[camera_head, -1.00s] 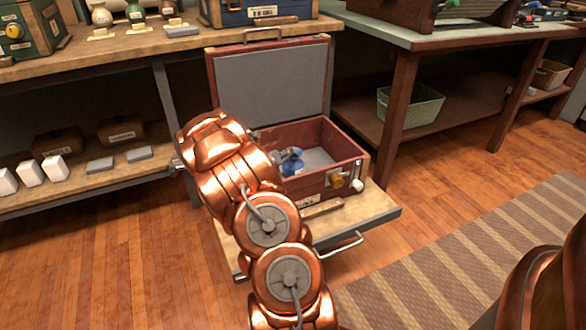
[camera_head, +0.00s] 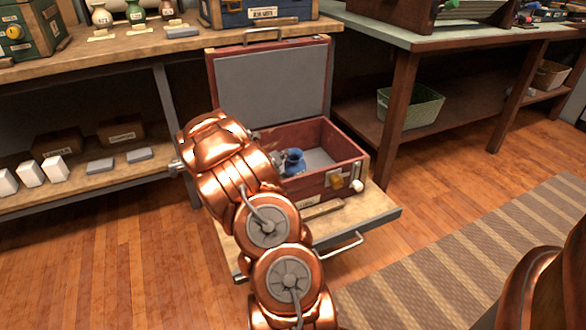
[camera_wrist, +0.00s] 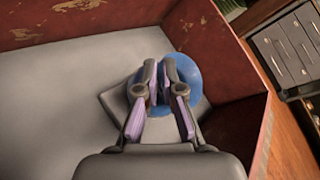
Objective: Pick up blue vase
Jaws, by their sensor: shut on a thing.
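The blue vase (camera_head: 294,162) is inside the open red case (camera_head: 343,180), partly hidden behind my copper arm in the head view. In the wrist view the vase (camera_wrist: 192,84) is seen from above, under my gripper's fingertips. My gripper (camera_wrist: 162,78) is shut on the vase, with its two fingers close together over the middle of it. The fingers hide part of the vase. A grey base piece lies beneath the vase on the grey case floor. I cannot tell whether the vase touches it.
The case's lid (camera_head: 270,85) stands open at the back. The case sits on a pull-out wooden board (camera_head: 378,212). A shelf with small vases is at the upper left. A green basket (camera_head: 410,107) sits under the right table.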

